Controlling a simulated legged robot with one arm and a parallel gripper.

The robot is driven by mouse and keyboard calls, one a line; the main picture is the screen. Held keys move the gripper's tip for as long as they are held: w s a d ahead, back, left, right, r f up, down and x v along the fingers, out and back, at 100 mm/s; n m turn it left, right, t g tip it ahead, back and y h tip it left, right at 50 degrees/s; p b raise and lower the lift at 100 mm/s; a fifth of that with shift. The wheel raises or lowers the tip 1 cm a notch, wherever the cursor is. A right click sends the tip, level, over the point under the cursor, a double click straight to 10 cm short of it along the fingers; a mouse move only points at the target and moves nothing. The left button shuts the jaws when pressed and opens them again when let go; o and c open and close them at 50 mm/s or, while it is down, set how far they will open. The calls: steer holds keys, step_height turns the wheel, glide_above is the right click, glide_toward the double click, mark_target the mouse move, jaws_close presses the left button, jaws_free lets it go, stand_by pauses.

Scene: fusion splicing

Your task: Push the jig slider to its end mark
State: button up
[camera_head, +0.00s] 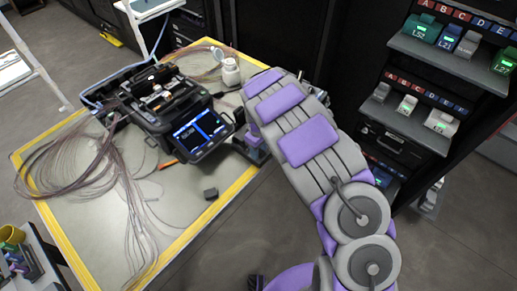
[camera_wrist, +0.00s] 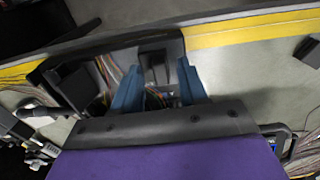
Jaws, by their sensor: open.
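In the wrist view, my gripper (camera_wrist: 158,78) has two blue fingers spread apart. A dark upright block (camera_wrist: 153,62), which looks like the jig slider, shows between and just beyond the fingertips. I cannot tell whether a finger touches it. The black jig frame (camera_wrist: 108,50) surrounds this area, and another dark block (camera_wrist: 72,86) is at its left. Coloured fibres show below the fingers. The end mark cannot be made out. In the head view, my arm covers most of the jig (camera_head: 258,153) at the table's right edge, and hides the fingertips.
The fusion splicer (camera_head: 180,110) with its lit screen stands left of the jig, with loose fibre bundles (camera_head: 75,165) beside it. A white jar (camera_head: 231,72) is behind. A small dark block (camera_head: 211,193) lies near the yellow table edge (camera_head: 195,228). Racks (camera_head: 440,60) stand at the right.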

steer(key=shift+a, duration=0.1)
jaws_close()
